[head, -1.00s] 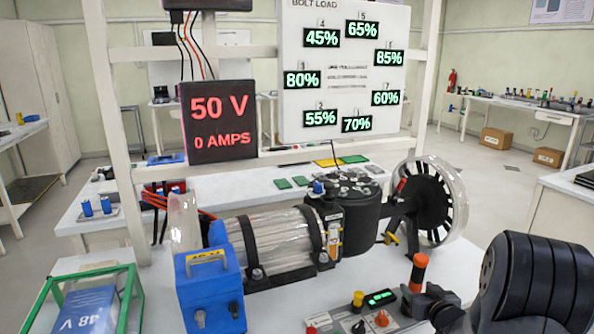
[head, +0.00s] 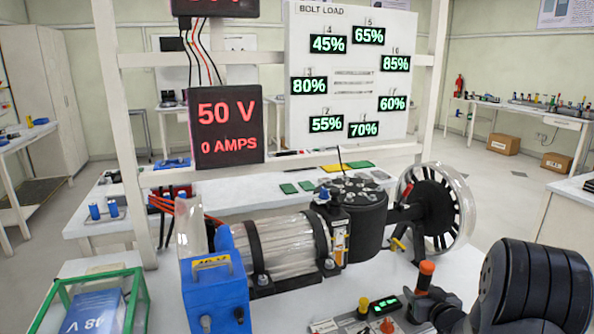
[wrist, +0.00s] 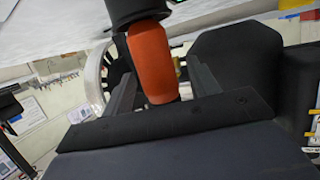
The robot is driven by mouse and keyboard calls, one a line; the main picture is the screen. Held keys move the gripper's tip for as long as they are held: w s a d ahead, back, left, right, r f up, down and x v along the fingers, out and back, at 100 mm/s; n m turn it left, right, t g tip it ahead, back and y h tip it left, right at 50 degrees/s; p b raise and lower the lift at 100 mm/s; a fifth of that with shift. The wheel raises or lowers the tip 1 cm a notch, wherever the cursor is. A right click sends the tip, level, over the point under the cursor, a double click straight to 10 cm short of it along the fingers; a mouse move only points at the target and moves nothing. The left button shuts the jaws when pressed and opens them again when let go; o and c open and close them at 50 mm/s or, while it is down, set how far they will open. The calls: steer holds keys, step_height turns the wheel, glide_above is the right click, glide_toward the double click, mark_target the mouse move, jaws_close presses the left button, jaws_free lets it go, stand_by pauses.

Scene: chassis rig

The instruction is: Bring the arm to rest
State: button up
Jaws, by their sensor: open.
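My gripper (wrist: 152,62) is open in the wrist view. Its two dark fingers stand on either side of an orange handle (wrist: 149,62) with a black collar. I cannot tell whether either finger touches the handle. In the head view the orange handle's top (head: 427,267) rises at the lower right, above dark parts close to the control box (head: 350,324). The fingers cannot be made out clearly there.
A large black ribbed form (head: 535,290) fills the lower right. A clear motor housing (head: 285,240), a black drum (head: 358,220) and a spoked wheel (head: 437,208) stand behind the control box. A blue unit (head: 215,290) and a green-framed case (head: 100,300) stand left.

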mark_target(430, 272)
steer(key=v, duration=1.1)
steer(key=x, duration=1)
steer(key=shift+w+f, duration=0.15)
steer(key=shift+f, duration=0.15)
steer(key=r+p, duration=0.4)
steer(key=r, duration=0.1)
steer(key=shift+w+p, duration=0.35)
steer(key=shift+p, duration=0.05)
steer(key=shift+r+p, duration=1.2)
steer(key=shift+r, duration=0.2)
